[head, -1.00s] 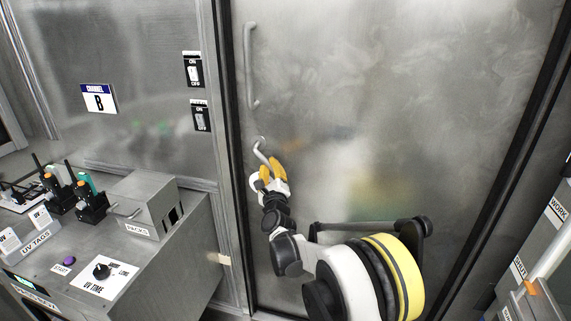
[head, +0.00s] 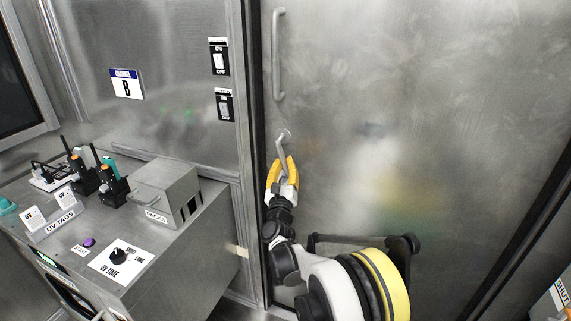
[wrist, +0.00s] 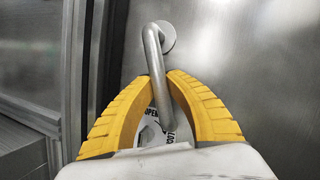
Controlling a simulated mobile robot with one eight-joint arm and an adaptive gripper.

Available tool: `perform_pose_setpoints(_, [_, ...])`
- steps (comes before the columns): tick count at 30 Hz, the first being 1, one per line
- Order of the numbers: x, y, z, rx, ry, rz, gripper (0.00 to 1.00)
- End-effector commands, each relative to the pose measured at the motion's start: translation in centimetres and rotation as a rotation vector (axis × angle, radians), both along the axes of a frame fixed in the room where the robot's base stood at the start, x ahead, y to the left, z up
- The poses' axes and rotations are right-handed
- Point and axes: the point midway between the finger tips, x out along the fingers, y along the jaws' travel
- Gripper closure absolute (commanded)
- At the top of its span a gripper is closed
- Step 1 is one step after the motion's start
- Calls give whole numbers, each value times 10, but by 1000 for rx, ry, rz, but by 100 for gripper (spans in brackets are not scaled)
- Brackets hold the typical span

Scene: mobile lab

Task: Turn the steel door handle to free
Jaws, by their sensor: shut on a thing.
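The steel door handle (head: 280,148) is a bent lever hanging from a round hub on the large steel door (head: 420,90). In the head view it points nearly straight down. My gripper (head: 284,168), with yellow ridged fingers, is at the lever's lower part. In the wrist view the lever (wrist: 153,55) runs down from its hub between my two fingers (wrist: 164,84), which are closed in around it. The lever's lower end is partly hidden.
A vertical pull bar (head: 278,55) is fixed on the door above the lever. Two switches (head: 219,58) are on the wall at left. A steel bench (head: 190,245) with radios and a grey box (head: 166,190) stands at lower left.

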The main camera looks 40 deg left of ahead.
Motion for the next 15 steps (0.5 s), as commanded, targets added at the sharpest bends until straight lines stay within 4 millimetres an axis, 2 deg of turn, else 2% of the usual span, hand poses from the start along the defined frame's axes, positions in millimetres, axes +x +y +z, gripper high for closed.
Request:
perform_pose_setpoints(7, [-2,2,0,-1,0,4,100])
perform_pose_setpoints(8, [-2,2,0,-1,0,4,79])
perform_pose_setpoints(9, [-2,2,0,-1,0,4,66])
perform_pose_setpoints(10, [-2,2,0,-1,0,4,60])
perform_pose_setpoints(15, [-1,1,0,-2,0,2,60])
